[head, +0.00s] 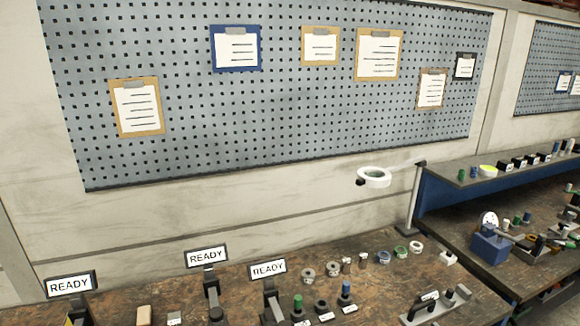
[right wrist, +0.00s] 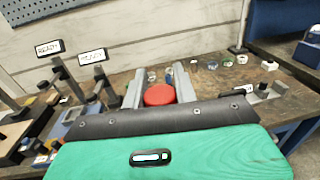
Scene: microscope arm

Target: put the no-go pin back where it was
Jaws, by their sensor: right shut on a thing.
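In the right wrist view, my right gripper (right wrist: 159,90) is shut on a red round-topped piece (right wrist: 159,95), which looks like the handle of the no-go pin. Its lower part is hidden, and it appears to be held above the bench. In the head view, a green-topped pin (head: 298,306) and a blue-topped pin (head: 346,291) stand upright at the front of the bench, with small white labels by them. The label text is too small to read. No red pin and neither gripper shows in the head view. My left gripper is in no view.
Three READY signs (head: 268,269) stand on the bench (head: 240,292) at left. Several rings (head: 383,257) lie toward the back. A magnifier lamp (head: 374,177) overhangs the back right. A grey fixture (head: 440,305) sits at front right. A blue-edged shelf (head: 450,197) stands beyond.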

